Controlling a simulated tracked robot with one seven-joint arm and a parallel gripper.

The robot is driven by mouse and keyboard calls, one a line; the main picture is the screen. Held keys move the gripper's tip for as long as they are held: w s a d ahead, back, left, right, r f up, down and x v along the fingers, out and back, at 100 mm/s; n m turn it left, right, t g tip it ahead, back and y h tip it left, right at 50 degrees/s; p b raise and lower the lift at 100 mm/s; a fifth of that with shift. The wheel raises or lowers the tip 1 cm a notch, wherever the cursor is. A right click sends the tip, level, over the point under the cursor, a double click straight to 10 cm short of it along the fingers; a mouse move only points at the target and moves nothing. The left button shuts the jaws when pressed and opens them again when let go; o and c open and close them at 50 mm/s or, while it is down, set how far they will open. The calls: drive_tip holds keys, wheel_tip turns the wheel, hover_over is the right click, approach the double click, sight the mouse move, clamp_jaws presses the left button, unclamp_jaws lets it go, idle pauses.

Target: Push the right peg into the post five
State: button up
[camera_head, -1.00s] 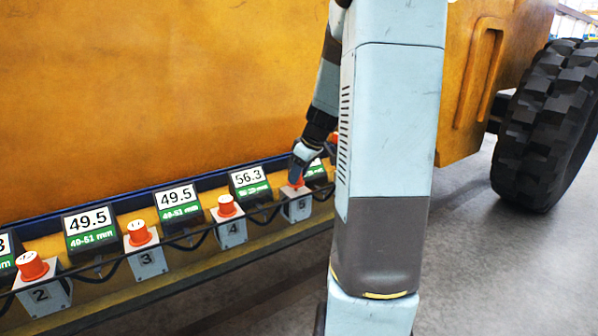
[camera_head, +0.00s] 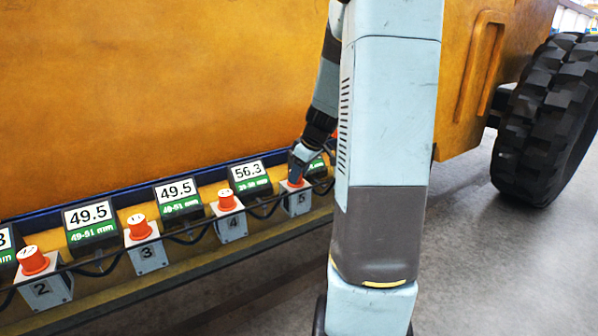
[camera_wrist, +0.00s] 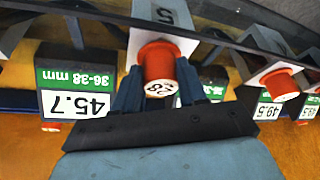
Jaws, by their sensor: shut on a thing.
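My gripper (camera_head: 297,166) reaches down onto the peg. In the wrist view my gripper (camera_wrist: 158,92) has one finger on each side of the peg and is shut on it. How deep the peg sits in the post is unclear.
Posts four (camera_head: 232,224), three (camera_head: 147,252) and two (camera_head: 43,285) hold similar orange pegs. Displays stand behind, including 56.3 (camera_head: 246,171) and, in the wrist view, 45.7 (camera_wrist: 77,104). Black cable and a rail run along the front. A yellow body wall rises behind.

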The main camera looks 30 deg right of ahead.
drive_tip(key=o, duration=1.2)
drive_tip(key=shift+c, duration=0.2)
drive_tip(key=v, duration=1.3)
drive_tip(key=shift+r, duration=0.3)
drive_tip(key=shift+s, duration=0.15)
